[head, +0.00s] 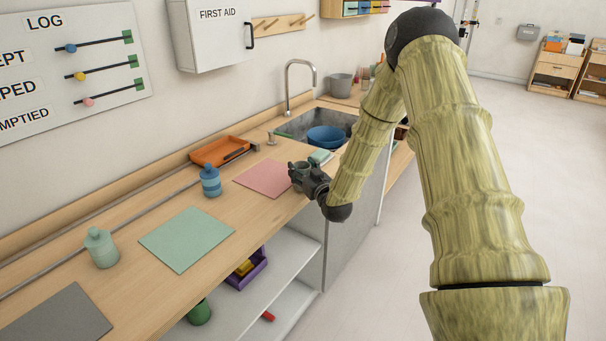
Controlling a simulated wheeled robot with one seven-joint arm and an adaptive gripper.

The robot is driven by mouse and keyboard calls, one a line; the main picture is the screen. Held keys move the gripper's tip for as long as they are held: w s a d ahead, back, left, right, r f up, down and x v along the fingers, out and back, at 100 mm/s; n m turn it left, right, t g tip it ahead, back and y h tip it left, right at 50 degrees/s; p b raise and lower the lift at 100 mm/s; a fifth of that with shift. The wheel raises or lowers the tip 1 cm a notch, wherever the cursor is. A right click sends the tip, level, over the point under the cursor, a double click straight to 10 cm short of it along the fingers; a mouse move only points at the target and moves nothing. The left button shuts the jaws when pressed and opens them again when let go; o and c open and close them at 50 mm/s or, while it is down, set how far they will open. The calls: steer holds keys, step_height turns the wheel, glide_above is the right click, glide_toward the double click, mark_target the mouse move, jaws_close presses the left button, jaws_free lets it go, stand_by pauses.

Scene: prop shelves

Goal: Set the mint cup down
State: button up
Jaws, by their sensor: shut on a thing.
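My gripper (299,178) is at the counter's front edge, at the right side of the pink mat. It is shut on the mint cup (303,168), a small grey-green shape mostly hidden by the dark fingers. I cannot tell whether the cup touches the surface below it. The pink mat (262,178) lies flat on the wooden counter, and a mint-green mat (187,239) lies further left.
A blue banded jar (211,181) stands between the mats, and a pale green jar (101,248) stands at left. An orange tray (221,150) is behind. The sink (293,128) with a blue bowl (326,137) lies beyond. A grey mat (58,318) is nearest.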

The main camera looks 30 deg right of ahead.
steer(key=shift+s+r+b, duration=0.2)
steer(key=shift+r+b, duration=0.05)
steer(key=shift+r, duration=0.4)
steer(key=shift+s+r+b, duration=0.2)
steer(key=shift+r, duration=0.4)
steer(key=s+d+r+b, duration=0.1)
steer(key=s+b, duration=0.1)
steer(key=s, duration=1.3)
steer(key=shift+d+r, duration=0.15)
steer(key=shift+r, duration=0.15)
steer(key=shift+s, duration=0.2)
